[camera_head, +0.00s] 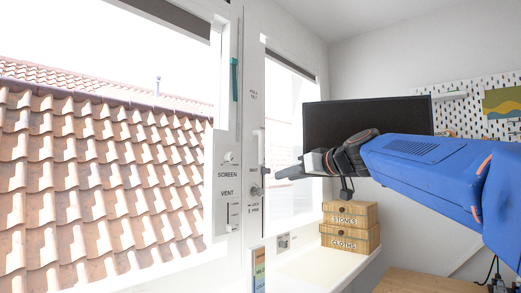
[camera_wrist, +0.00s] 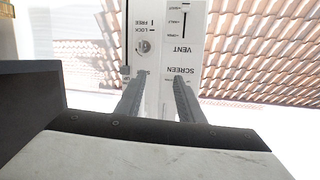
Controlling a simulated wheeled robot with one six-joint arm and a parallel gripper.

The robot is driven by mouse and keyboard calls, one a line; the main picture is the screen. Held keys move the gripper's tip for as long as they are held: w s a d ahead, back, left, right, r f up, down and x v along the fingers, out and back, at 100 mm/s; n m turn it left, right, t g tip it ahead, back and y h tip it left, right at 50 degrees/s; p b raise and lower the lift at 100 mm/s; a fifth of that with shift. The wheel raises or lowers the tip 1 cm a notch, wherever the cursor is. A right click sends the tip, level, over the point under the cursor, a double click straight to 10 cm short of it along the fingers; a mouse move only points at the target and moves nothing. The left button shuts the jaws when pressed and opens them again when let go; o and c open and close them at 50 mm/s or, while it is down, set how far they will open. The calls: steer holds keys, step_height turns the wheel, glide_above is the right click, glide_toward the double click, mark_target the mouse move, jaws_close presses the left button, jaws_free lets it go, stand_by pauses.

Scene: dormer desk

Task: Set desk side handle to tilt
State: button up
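A pale upright handle (camera_head: 260,145) is on the white post between the two windows, on the desk side. It stands roughly vertical. Small tilt lettering is printed on the post above it. A round grey lock (camera_head: 257,191) sits below the handle; it also shows upside down in the wrist view (camera_wrist: 145,47) beside FREE and LOCK lettering. My gripper (camera_head: 278,174) reaches in from the right, its tips close to the post near the handle's lower end. In the wrist view my gripper (camera_wrist: 161,76) has its fingers apart with nothing clearly held; contact with the handle cannot be told.
A teal handle (camera_head: 235,79) is on the left window's frame. A panel (camera_head: 227,185) below it carries SCREEN and VENT controls. A dark monitor (camera_head: 365,115) stands behind my arm. Wooden boxes (camera_head: 349,239) stand on the sill beneath my arm. Open air shows left of the post.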

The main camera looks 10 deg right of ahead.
mark_target(261, 147)
steer(key=w+d+r+t, duration=0.25)
steer(key=w+r, duration=0.35)
steer(key=r, duration=0.4)
steer(key=shift+n+y, duration=0.4)
steer(key=x, duration=1.6)
steer(key=shift+w+f, duration=0.15)
steer(key=shift+w, duration=0.05)
jaws_close()
